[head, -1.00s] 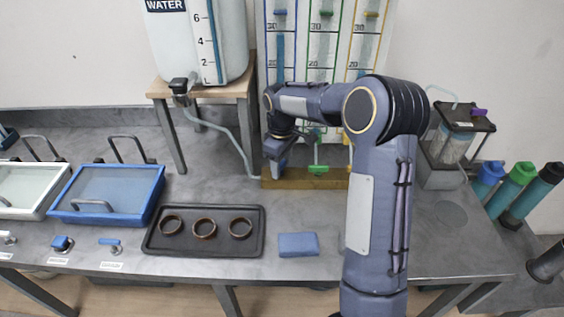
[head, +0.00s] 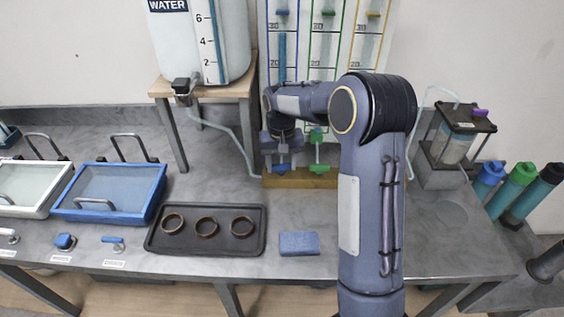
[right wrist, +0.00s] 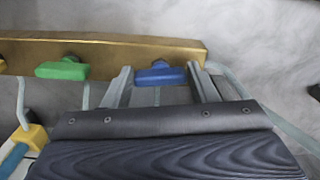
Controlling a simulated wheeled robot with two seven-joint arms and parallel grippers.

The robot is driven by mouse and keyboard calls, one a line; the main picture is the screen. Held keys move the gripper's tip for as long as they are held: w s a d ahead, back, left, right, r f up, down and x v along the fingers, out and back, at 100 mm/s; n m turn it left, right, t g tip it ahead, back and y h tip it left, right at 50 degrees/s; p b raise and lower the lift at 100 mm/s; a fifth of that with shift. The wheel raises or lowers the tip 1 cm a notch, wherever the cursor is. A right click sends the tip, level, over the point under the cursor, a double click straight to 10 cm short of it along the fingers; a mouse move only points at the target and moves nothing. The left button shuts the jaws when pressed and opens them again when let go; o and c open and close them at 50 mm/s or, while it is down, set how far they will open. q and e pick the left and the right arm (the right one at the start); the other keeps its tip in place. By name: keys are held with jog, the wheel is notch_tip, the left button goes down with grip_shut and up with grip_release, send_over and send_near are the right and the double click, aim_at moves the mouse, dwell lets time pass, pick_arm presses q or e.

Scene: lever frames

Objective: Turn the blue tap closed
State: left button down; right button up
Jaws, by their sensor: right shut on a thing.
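The blue tap (head: 283,168) is on the brass-coloured bar (head: 328,180) below the blue-edged gauge column. Its handle lies crosswise, along the bar, like the green tap's handle. My right gripper (head: 283,152) reaches it from above. In the right wrist view the blue tap (right wrist: 160,75) sits between the two fingers of the right gripper (right wrist: 160,86), which is shut on it. The arm hides part of the bar's right end in the head view. My left gripper is not in view.
The green tap (head: 318,168) stands close beside the blue one. A water tank (head: 205,50) on a wooden stand is to the left. A black tray (head: 190,247) with rings and a blue sponge (head: 299,243) lie in front.

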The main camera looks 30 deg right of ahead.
aim_at(281, 166)
jog(key=shift+w+r+m, duration=0.1)
jog(key=shift+m, duration=0.8)
jog(key=o, duration=1)
notch_tip(281, 166, up, 7)
jog(key=shift+r, duration=0.35)
